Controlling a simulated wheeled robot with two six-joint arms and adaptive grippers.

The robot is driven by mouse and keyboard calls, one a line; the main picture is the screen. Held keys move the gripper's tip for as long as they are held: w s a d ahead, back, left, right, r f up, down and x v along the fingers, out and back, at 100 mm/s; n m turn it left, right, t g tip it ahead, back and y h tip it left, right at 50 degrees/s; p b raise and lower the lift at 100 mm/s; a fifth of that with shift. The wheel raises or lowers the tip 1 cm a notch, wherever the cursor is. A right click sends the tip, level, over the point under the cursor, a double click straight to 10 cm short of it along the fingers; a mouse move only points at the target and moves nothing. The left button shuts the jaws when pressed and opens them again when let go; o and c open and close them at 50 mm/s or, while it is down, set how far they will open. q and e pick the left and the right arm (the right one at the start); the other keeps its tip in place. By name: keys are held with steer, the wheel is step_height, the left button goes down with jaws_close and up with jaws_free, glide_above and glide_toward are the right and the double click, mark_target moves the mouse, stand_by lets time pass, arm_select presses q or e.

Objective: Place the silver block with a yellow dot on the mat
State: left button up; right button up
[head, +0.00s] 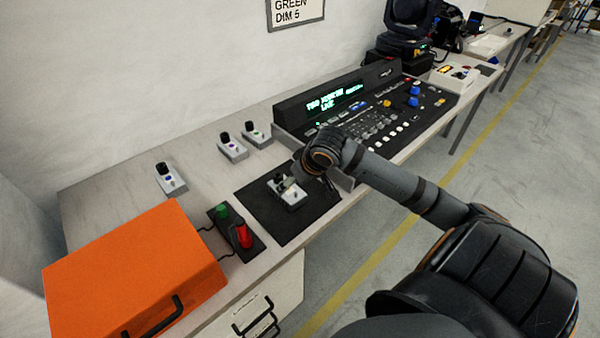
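A silver block (292,198) with a black knob is on the black mat (262,218), near its middle. A small yellowish patch shows near its top, partly covered by my gripper, so I cannot be sure it is the dot. My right gripper (292,185) reaches in from the right and is right at this block. Its fingers are small and dark here, and I cannot tell whether they are closed on the block or apart. My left gripper is not in view.
Other silver blocks stand behind the mat: one with a bluish dot (171,181), one with a purple dot (232,150), one with a green dot (257,138). A red and green button box (236,234) and orange case (130,270) are left. A lighting console (370,115) is right.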

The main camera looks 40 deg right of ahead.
steer(key=shift+p+v, duration=1.6)
steer(key=shift+v, duration=0.8)
steer(key=shift+a+f, duration=0.1)
steer(key=shift+n, duration=0.6)
steer(key=s+a+f, duration=0.1)
steer(key=f, duration=0.1)
steer(key=s+a+f, duration=0.3)
steer(key=f, duration=0.2)
steer(key=shift+s+a+f, duration=0.1)
steer(key=shift+s+a, duration=0.2)
steer(key=shift+s, duration=0.1)
steer(key=s+a+f+g+h, duration=0.1)
steer(key=s+a+f+g, duration=0.3)
steer(key=s, duration=0.6)
steer(key=d+f+m, duration=0.1)
steer(key=d+f, duration=0.2)
steer(key=f, duration=2.1)
steer(key=s+d+f+p, duration=0.1)
steer(key=s+f, duration=1.7)
steer(key=s, duration=0.2)
steer(key=shift+s+d+f+g, duration=0.2)
steer(key=shift+s+f+g, duration=0.05)
steer(key=shift+g, duration=0.15)
